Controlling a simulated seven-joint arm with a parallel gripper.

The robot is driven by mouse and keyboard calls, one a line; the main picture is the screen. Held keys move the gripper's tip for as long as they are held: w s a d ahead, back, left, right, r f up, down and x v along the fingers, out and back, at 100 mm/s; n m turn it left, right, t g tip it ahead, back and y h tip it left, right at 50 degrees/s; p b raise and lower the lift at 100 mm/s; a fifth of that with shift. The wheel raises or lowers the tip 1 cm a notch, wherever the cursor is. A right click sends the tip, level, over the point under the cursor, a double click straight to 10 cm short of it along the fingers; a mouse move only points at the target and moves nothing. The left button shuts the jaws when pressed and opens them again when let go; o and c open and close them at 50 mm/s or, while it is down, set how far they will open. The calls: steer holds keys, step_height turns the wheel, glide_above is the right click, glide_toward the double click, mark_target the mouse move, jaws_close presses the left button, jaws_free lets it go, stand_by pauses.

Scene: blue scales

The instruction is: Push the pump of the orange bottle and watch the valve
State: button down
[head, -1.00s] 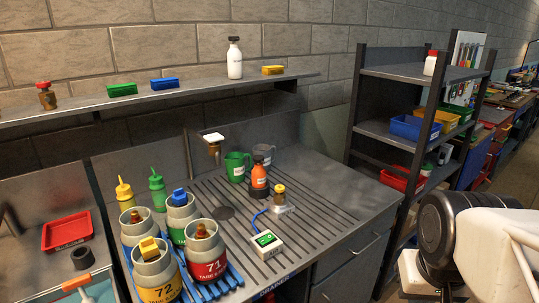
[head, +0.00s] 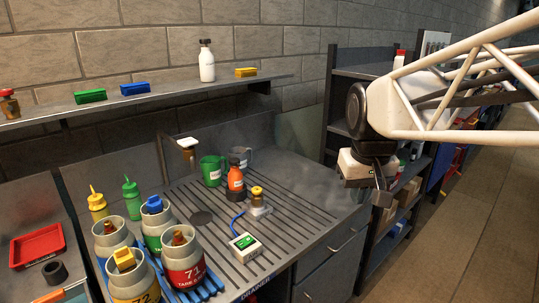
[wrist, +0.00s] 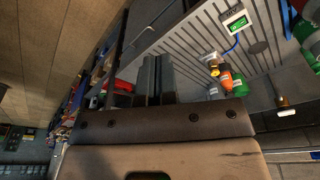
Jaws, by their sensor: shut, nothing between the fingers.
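The orange bottle (head: 236,180) stands upright on the grooved draining board, with a dark top and a dark lower part. It also shows in the wrist view (wrist: 226,77). A small brass-coloured piece with a yellow top (head: 257,193), possibly the valve, stands on a pale base just right of it. A blue cable runs from there to a white box with a green display (head: 245,246). My gripper (head: 382,198) hangs right of the board, well apart from the bottle. Its dark fingers (wrist: 152,75) are together and empty in the wrist view.
Green (head: 212,171) and grey mugs stand behind the bottle. Several grey canisters, one red-labelled (head: 183,262), stand front left on a blue rack. A wall shelf (head: 140,104) runs above. A dark shelving unit (head: 332,100) stands behind my arm. The board's right side is clear.

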steer(key=w+a+r+n, duration=0.1)
steer(key=w+a+r, duration=0.15)
steer(key=w, duration=0.55)
steer(key=w+a+r+n, duration=0.1)
steer(key=w+a+r, duration=0.1)
steer(key=w+a, duration=0.35)
steer(key=n+g, duration=0.2)
steer(key=n, duration=0.3)
glide_above(235, 160)
step_height(235, 160, down, 7)
steer(key=shift+f, duration=0.2)
step_height(235, 160, down, 14)
steer(key=shift+r, duration=0.1)
stand_by(0.4)
